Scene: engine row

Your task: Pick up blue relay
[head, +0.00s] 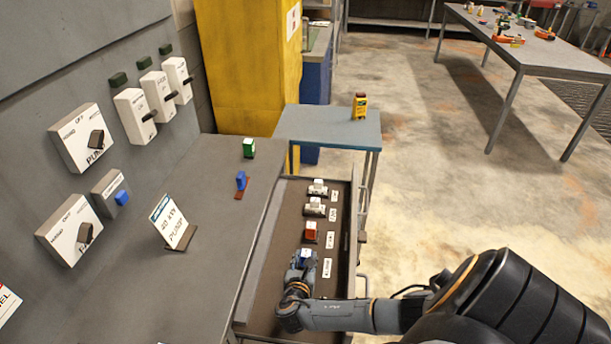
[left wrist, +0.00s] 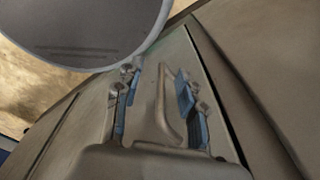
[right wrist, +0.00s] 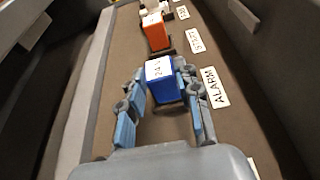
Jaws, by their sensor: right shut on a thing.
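The blue relay (right wrist: 162,82), with a white top marked 24 V, stands in the open drawer (head: 258,290) beside the ALARM label (right wrist: 214,87). In the head view the relay (head: 305,257) is partly hidden by my right gripper (head: 301,265). In the right wrist view my right gripper (right wrist: 157,92) has one finger on each side of the relay and is shut on it. The relay looks upright, at its place in the row. My left gripper (left wrist: 158,95) shows only in its wrist view, fingers apart, with a curved grey handle-like bar (left wrist: 165,110) between them.
An orange relay (right wrist: 155,32) stands just beyond in the same row, with white ones (head: 315,206) farther on. Drawer walls flank my right gripper. On the grey bench sit another blue piece (head: 241,180), a green one (head: 249,148) and a sign (head: 172,222).

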